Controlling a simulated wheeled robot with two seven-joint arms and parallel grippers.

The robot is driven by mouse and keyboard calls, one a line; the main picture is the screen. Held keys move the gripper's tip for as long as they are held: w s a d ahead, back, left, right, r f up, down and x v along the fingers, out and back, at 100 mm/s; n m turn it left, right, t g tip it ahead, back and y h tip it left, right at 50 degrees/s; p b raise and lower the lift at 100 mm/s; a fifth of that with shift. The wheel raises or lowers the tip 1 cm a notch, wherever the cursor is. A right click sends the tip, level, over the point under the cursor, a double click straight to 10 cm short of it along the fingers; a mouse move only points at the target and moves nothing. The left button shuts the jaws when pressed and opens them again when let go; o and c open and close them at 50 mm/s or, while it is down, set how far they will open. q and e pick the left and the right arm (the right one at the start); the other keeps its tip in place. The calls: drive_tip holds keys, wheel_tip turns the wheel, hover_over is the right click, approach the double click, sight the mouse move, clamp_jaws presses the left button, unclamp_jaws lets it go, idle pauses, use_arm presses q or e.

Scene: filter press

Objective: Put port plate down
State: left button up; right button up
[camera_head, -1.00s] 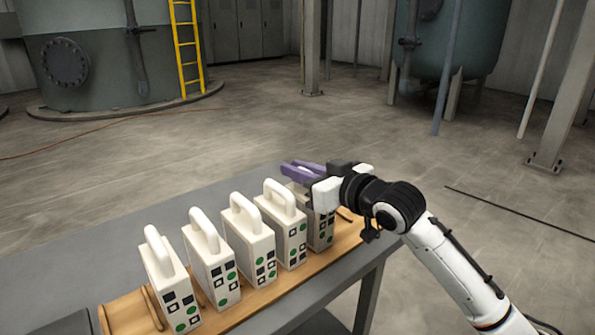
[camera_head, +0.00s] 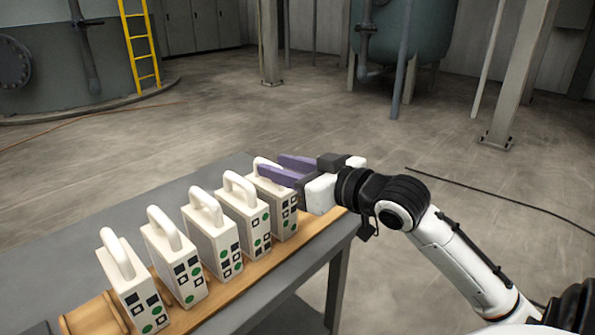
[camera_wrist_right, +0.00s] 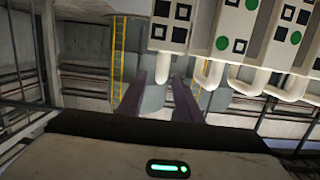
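Several white port plates with looped handles and black, white and green marks stand upright in a row on a wooden rack (camera_head: 222,285). The farthest port plate (camera_head: 275,208) is at the row's right end. My right gripper (camera_head: 277,168) is at the top of that plate, its two purple fingers apart. In the right wrist view, the picture is upside down and the fingers (camera_wrist_right: 160,88) are spread. The plate's handle (camera_wrist_right: 162,68) shows between the fingertips, with gaps on both sides. In the head view, the fingers partly hide this handle. My left gripper is not in view.
The rack rests on a grey table (camera_head: 95,225), whose surface behind the row is clear. Neighbouring port plates (camera_head: 245,222) stand close to the farthest one. A cable (camera_head: 480,190) lies on the open floor to the right. Tanks and a yellow ladder (camera_head: 140,45) are farther back.

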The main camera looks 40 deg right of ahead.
drive_tip(key=s, duration=0.4)
drive_tip(key=shift+s+d+r, duration=0.2)
drive_tip(key=shift+s+r, duration=0.15)
idle(0.3)
